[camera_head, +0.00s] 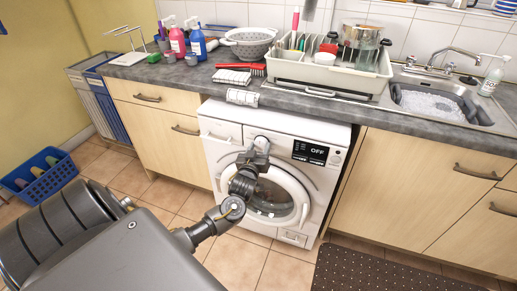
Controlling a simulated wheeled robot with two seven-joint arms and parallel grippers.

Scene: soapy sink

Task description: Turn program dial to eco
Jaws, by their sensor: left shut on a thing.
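The white washing machine (225,155) stands under the counter with its round glass door (285,200) shut. Its black display (310,152) reads "OFF". My left arm comes in from the lower left and crosses in front of the door. My left gripper (260,146) is at the control panel, left of the display, shut on the program dial. The gripper hides most of the dial, so its pointer and the eco mark cannot be read. My right gripper is not in view.
A dish rack (330,78) full of dishes and a sink with soapy water (430,104) are on the counter. A cloth (242,97) hangs over the counter edge above the machine. A blue basket (40,180) stands on the floor at left. A dark mat (380,272) lies at lower right.

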